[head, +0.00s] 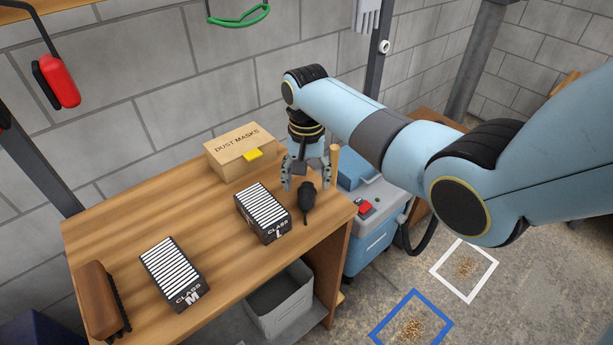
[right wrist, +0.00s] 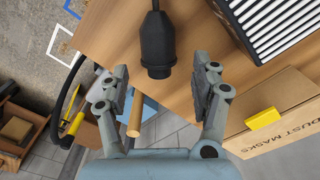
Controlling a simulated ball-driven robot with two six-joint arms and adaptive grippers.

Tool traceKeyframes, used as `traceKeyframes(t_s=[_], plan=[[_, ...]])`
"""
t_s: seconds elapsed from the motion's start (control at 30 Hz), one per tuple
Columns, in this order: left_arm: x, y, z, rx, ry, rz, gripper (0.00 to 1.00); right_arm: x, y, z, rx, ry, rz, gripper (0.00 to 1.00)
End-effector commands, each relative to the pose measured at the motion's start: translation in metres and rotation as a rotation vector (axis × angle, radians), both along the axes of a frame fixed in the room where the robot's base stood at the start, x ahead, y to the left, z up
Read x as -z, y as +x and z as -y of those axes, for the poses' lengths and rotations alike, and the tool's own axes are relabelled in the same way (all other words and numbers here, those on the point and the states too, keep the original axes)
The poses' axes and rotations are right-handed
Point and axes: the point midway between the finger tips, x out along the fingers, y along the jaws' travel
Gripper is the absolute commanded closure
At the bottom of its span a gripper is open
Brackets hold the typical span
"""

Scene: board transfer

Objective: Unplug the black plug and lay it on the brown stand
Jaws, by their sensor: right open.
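The black plug (head: 307,198) lies on the brown wooden stand (head: 215,225), near its right end. In the right wrist view the plug (right wrist: 157,42) is a dark tapered body with a thin cable at its narrow end, over the wood grain. My right gripper (head: 306,180) is open and empty at the plug's far end. In the right wrist view its two fingers (right wrist: 161,76) stand apart, one on each side of the plug's blunt end, with gaps and no touch visible. My left gripper is not in view.
On the stand are a dust mask box (head: 240,148), two striped filters, CLASS L (head: 264,212) and CLASS M (head: 175,273), and a brown brush (head: 100,300). A blue machine with a red switch (head: 365,208) stands right of it. Bare wood lies between the filters.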

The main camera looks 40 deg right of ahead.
Motion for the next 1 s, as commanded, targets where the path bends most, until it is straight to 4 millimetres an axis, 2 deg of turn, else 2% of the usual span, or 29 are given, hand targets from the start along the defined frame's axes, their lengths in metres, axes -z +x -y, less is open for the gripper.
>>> traceKeyframes(t_s=[0.17, 0.27, 0.5, 0.7, 1.0], plan=[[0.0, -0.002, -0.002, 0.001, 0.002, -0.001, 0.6, -0.009, 0.001, 0.0, 0.0, -0.001, 0.001, 0.36], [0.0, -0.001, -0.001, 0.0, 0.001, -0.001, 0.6, -0.026, 0.001, 0.001, 0.0, -0.001, 0.003, 0.36], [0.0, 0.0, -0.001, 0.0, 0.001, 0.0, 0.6, -0.08, 0.001, 0.0, 0.0, -0.001, 0.004, 0.36], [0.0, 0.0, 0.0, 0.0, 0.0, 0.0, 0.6, -0.111, 0.001, 0.0, 0.0, 0.0, 0.001, 0.36], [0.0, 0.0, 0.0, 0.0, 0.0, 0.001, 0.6, -0.12, 0.0, 0.0, 0.0, 0.0, 0.0, 0.36]])
